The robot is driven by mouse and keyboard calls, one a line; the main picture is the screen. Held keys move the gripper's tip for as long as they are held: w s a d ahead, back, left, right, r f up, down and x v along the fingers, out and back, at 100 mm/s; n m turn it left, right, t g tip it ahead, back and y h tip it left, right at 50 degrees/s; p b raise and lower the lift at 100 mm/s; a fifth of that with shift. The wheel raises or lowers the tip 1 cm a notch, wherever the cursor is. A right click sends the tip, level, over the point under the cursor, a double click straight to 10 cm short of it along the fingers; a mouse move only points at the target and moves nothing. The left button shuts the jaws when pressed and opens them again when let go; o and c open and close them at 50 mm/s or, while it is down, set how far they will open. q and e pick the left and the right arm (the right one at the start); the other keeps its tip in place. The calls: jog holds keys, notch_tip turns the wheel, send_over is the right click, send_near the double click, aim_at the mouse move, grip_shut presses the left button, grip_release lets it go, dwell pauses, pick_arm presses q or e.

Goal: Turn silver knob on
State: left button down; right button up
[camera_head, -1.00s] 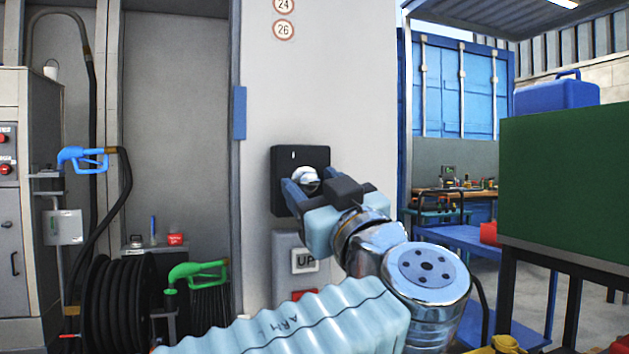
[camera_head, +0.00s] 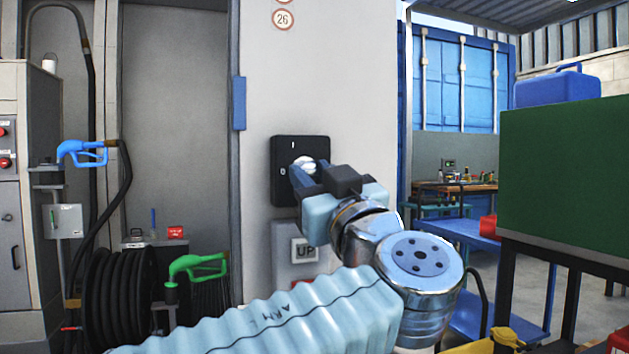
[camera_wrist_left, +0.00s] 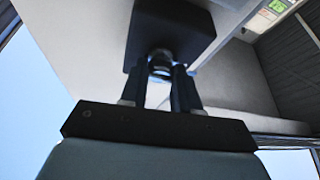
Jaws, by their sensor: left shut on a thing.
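The silver knob (camera_head: 304,165) sits on a black switch plate (camera_head: 284,150) on the pale wall. The plate has a white "I" mark at its top and another white mark at its left side. My left gripper (camera_head: 309,176) is at the plate and shut on the knob, with a finger on either side of it. In the left wrist view the knob (camera_wrist_left: 161,65) shows between the two dark fingers, in front of the black plate (camera_wrist_left: 180,30). The fingers hide part of the knob, so its pointing direction is unclear. My right gripper is not in view.
A blue nozzle (camera_head: 82,153), a green nozzle (camera_head: 197,266) and a hose reel (camera_head: 115,300) are at left. A green panel (camera_head: 565,185) stands at right beside a blue cart (camera_head: 470,240).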

pick_arm(q)
jog(key=m+h, duration=0.2)
jog(key=m, duration=0.2)
jog(key=m+t+h+b, duration=0.1)
jog(key=m+h, duration=0.1)
jog(key=m, duration=0.2)
jog(key=m+h+b, duration=0.1)
jog(key=m+h, duration=0.1)
jog(key=m, duration=0.2)
jog(key=shift+s+a+t, duration=0.1)
jog(key=shift+a+t, duration=0.2)
jog(key=shift+r+m+h, duration=0.1)
jog(key=shift+m+h, duration=1.1)
jog(key=shift+m, duration=1)
jog(key=c, duration=0.8)
grip_release()
